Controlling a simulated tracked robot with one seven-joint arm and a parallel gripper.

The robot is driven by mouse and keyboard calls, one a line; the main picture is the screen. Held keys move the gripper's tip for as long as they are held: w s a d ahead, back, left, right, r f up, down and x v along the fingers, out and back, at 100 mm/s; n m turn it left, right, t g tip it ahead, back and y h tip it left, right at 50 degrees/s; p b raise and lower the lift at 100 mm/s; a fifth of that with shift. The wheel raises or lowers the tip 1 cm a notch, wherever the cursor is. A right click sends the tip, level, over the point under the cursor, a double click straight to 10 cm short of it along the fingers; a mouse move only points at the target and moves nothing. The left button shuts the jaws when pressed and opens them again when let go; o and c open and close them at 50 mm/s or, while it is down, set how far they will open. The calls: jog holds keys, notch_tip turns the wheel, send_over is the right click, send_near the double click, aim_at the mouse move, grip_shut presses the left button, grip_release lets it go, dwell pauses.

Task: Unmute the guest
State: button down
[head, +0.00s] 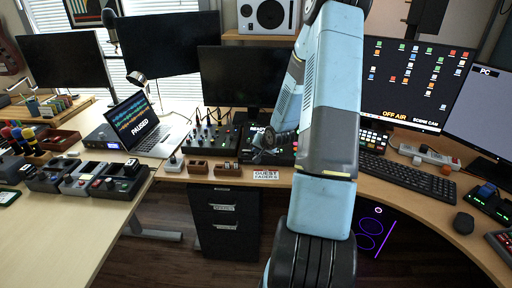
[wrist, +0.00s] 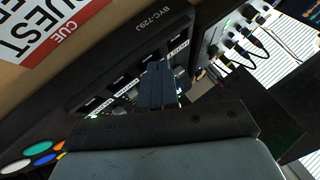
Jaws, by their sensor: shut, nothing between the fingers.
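My gripper (head: 260,154) is over the black mixing console (head: 284,157) on the desk, partly behind my arm in the head view. In the wrist view the dark fingers of my gripper (wrist: 158,86) are shut together and empty, over a row of labelled channels on the console (wrist: 125,55). The fingers hide part of the row, and I cannot tell whether they touch it. Small lit spots show beside them. A white card reading "GUEST" (head: 266,175) lies at the desk front; it also shows in the wrist view (wrist: 40,35), with a red "CUE" band.
A second mixer with cables (head: 208,136) stands left of the console. Small brown blocks (head: 198,166) sit at the desk edge. A laptop reading "PAUSED" (head: 138,124) is farther left. The right monitor (head: 414,84) reads "OFF AIR". A keyboard (head: 408,177) lies at right.

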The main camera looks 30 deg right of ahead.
jog(key=shift+r, duration=0.1)
notch_tip(320, 180, up, 6)
dwell(0.8)
dwell(1.1)
